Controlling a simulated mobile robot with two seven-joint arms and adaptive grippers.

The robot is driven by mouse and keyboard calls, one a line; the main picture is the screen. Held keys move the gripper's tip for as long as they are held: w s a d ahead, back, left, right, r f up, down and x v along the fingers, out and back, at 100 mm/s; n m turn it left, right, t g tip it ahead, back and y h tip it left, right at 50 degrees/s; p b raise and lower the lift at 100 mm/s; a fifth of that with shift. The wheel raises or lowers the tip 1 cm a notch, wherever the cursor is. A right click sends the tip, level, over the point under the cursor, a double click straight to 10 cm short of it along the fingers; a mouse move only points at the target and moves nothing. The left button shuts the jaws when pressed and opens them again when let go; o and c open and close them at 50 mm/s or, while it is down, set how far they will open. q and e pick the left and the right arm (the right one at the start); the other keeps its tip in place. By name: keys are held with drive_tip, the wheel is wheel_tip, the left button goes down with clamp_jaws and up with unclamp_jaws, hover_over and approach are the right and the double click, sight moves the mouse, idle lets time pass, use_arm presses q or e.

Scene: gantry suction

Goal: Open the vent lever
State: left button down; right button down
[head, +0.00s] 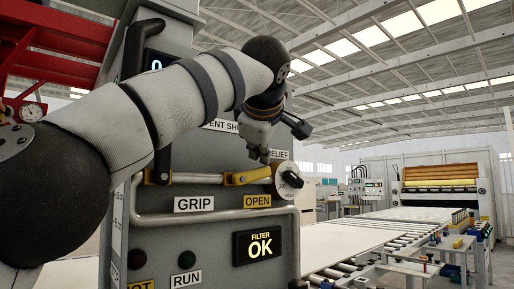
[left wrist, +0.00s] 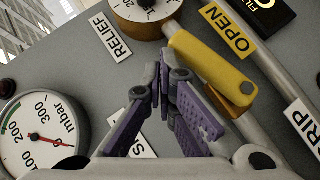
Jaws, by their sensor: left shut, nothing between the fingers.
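The vent lever is a yellow handle (head: 247,176) on the grey panel, lying roughly level above the yellow OPEN label (head: 257,201). In the left wrist view the lever (left wrist: 208,58) runs diagonally beside the OPEN label (left wrist: 229,28). My left gripper (head: 264,156) is just above the lever's right part in the head view. In the left wrist view its purple-padded fingers (left wrist: 165,78) are shut and empty, alongside the lever. I cannot tell whether they touch it. A label reading VENT SH (head: 221,125) is partly hidden by my left arm. My right gripper is not in view.
The RELIEF dial (head: 289,182) sits close to the lever's right end. A grey rail (head: 215,218) stands out below the lever. A round mbar gauge (left wrist: 40,135) is on the panel. A roller conveyor (head: 385,235) stretches away at right.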

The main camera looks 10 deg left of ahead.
use_arm(q)
drive_tip(key=shift+w+d+f, duration=0.15)
drive_tip(key=shift+w+f, duration=0.15)
drive_tip(key=shift+f, duration=0.05)
idle(0.3)
